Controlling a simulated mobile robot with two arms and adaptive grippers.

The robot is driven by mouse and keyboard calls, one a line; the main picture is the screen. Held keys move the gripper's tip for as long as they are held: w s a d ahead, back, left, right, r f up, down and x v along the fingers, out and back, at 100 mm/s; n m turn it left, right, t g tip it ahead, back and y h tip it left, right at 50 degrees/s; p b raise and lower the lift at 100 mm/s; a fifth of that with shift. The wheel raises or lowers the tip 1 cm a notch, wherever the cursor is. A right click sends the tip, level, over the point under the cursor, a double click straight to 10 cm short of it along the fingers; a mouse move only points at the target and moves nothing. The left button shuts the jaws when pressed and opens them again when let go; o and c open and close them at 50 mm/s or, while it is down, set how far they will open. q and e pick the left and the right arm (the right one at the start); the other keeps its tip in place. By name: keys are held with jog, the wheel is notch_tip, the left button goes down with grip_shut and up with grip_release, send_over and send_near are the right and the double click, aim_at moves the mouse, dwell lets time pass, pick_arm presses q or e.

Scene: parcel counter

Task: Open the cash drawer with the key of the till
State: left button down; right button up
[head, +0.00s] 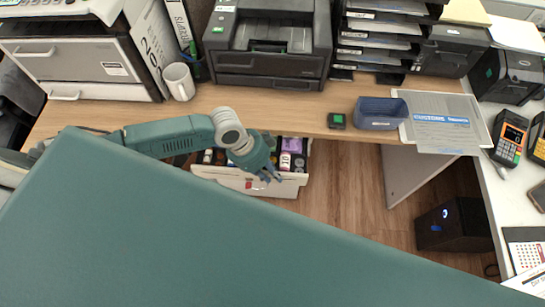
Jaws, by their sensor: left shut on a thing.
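The cash drawer (229,181), with a white front, stands pulled out under the desk edge. Coloured contents show inside it, with a purple piece and a label reading 10. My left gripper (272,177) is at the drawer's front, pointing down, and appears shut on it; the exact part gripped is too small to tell. A small red mark (248,185) shows on the drawer front beside the fingers. I cannot make out a key. My right gripper is not in view.
The wooden desk (300,117) holds a printer (268,45), a white mug (179,81), a blue tray (381,113) and a small green-topped block (337,120). A card terminal (509,138) lies on the right counter. Floor (350,195) shows clear right of the drawer.

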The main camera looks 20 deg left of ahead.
pick_arm(q)
jog(key=s+d+p, duration=0.2)
jog(key=s+p, duration=0.2)
jog(key=s, duration=0.4)
jog(key=s+d+p, duration=0.3)
jog(key=s+p, duration=0.1)
jog(key=s, duration=0.5)
jog(key=shift+s, duration=0.2)
jog(key=c, duration=1.6)
grip_release()
jog(key=v, duration=1.2)
jog(key=shift+s, duration=0.15)
